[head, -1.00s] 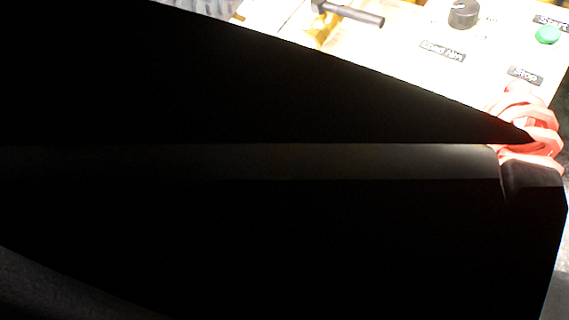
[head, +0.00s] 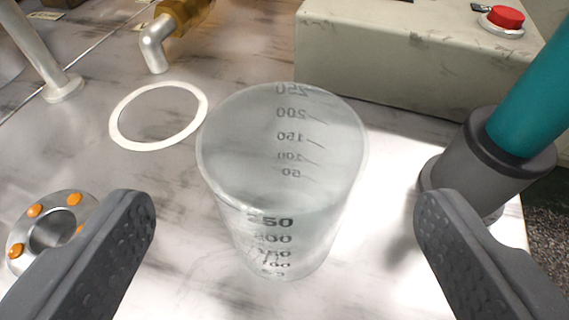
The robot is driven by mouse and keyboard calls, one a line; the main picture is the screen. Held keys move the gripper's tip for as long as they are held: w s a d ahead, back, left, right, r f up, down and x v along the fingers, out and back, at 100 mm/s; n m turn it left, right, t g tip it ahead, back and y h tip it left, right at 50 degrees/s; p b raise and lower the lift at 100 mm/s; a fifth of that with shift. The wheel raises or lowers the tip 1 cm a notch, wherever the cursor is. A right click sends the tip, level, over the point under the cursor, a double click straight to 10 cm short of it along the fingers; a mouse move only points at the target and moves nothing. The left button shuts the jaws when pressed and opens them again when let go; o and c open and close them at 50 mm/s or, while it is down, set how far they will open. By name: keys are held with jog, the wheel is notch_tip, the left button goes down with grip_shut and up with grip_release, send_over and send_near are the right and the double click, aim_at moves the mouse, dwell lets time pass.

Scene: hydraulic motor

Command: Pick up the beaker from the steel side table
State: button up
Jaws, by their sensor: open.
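The beaker (head: 285,200) is clear, with dark graduation marks, and stands upright on the steel side table (head: 380,270) in the middle of the head view. My gripper (head: 283,215) is open, with one dark padded finger on the left and one on the right of the view. The beaker shows between and beyond the two fingertips, with a visible gap on each side. Nothing is held. How far the fingers are from the beaker in depth is hard to tell.
A white ring (head: 122,125) lies left of the beaker. A metal flange with orange dots (head: 22,252) lies partly behind the left finger. A brass valve with a spout (head: 160,40) is behind. A beige box with a red button (head: 400,65) and a teal-and-grey cylinder (head: 525,105) stand at right.

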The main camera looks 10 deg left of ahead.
aim_at(284, 125)
jog(key=shift+r+b+x, duration=0.15)
jog(key=shift+b+x, duration=0.5)
jog(key=shift+x, duration=1.2)
jog(key=shift+r+b+x, duration=0.15)
jog(key=shift+b+x, duration=0.45)
jog(key=shift+x, duration=1.3)
jog(key=shift+a, duration=0.1)
jog(key=c, duration=1.1)
